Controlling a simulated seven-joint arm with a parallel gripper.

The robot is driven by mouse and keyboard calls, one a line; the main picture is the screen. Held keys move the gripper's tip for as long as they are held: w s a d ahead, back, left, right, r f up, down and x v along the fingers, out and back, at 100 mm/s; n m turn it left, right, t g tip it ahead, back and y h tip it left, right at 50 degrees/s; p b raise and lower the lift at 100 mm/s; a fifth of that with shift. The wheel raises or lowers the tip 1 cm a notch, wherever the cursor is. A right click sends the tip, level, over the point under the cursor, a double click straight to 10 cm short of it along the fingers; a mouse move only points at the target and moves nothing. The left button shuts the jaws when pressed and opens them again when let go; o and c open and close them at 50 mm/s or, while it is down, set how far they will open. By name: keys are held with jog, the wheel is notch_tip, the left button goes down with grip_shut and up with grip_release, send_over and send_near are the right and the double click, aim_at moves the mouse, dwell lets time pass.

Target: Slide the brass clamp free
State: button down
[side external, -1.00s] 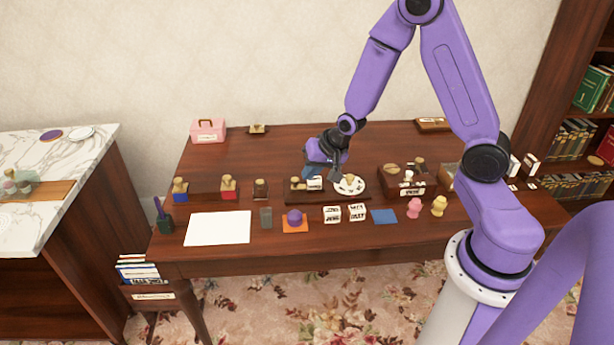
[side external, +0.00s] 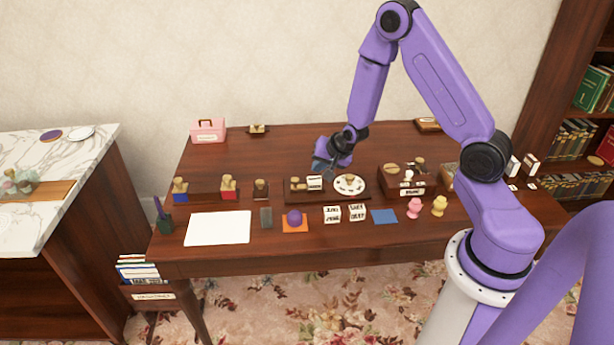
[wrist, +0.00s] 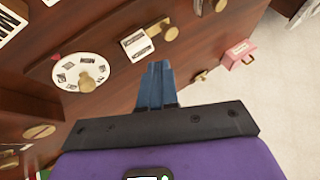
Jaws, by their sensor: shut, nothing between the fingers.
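A dark wooden board (side external: 330,197) lies mid-table. At its left end is a white card piece (side external: 315,182) with small brass parts beside it. In the wrist view the white piece (wrist: 137,44) has a brass fitting (wrist: 171,33) next to it, which looks like the brass clamp. A white dial (side external: 352,186) with a brass knob sits at the board's right end; it also shows in the wrist view (wrist: 70,72). My gripper (side external: 320,171) is above and just behind the board, apart from it. Its blue fingers (wrist: 155,85) are together and empty.
A wooden box with brass parts (side external: 405,187) stands right of the board. A pink box (side external: 208,130) is at back left. The table behind the board is mostly clear.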

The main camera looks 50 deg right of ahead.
aim_at(297, 179)
jog(key=shift+x, duration=4.35)
jog(key=shift+w+a, duration=0.65)
jog(key=shift+a, duration=0.1)
jog(key=d+v, duration=0.1)
jog(key=v, duration=0.9)
jog(key=shift+a, duration=0.5)
jog(key=shift+a, duration=0.1)
